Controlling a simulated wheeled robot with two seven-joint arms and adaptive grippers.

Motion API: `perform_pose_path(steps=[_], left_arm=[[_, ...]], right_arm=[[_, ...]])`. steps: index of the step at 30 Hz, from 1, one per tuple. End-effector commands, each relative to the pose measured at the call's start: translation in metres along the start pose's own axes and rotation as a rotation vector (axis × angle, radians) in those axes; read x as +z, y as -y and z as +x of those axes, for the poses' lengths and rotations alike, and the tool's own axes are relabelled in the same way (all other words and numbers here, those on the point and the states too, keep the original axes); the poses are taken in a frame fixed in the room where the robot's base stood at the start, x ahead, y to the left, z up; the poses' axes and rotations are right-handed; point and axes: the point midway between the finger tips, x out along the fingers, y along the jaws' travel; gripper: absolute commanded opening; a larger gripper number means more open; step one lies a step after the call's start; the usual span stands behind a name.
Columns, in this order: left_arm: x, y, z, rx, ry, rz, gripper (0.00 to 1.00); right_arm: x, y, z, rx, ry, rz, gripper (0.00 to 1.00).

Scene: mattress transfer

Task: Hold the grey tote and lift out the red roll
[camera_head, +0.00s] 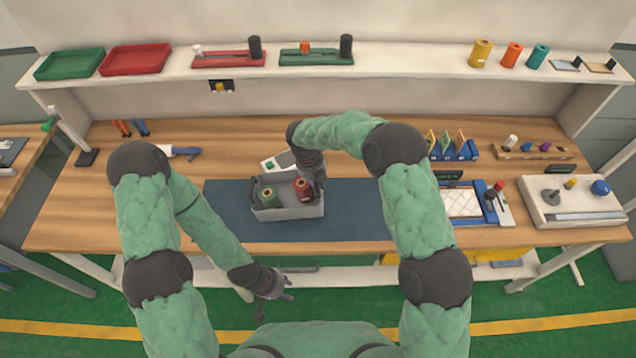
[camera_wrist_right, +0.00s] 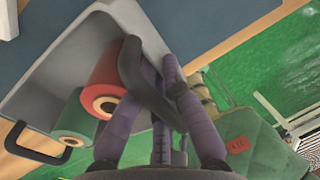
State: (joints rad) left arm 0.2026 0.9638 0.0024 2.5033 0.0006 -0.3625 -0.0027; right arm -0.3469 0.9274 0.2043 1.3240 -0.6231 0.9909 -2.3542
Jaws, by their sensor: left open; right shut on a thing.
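The grey tote (camera_head: 290,212) stands upright on the dark blue mat, mid-table. In the right wrist view, the red roll (camera_wrist_right: 104,82) is just left of my right gripper's fingers (camera_wrist_right: 152,62), inside the tote (camera_wrist_right: 75,42). My left gripper (camera_head: 284,290) is open and empty, in front of the table edge.
A white device (camera_head: 277,162) lies behind the tote. The mat (camera_head: 354,210) is clear on both sides of the tote. A tray with a white pad (camera_head: 462,203) and a white fixture panel (camera_head: 570,202) are on the right. A shelf (camera_head: 400,61) with trays and rolls spans the back.

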Motion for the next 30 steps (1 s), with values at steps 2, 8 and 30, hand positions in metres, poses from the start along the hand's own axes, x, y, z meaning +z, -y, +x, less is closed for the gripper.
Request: perform_pose_path(steps=[2, 8, 30], left_arm=[[0.0, 0.0, 0.001, 0.0, 0.0, 0.0, 0.42], [0.0, 0.001, 0.003, 0.0, 0.0, 0.0, 0.42], [-0.001, 0.004, 0.011, 0.0, 0.0, 0.0, 0.42]], right_arm=[[0.001, 0.0, 0.001, 0.002, 0.004, 0.002, 0.0], [0.001, -0.001, 0.005, 0.002, 0.003, 0.002, 0.0], [0.001, -0.005, 0.022, 0.002, 0.004, 0.002, 0.0]])
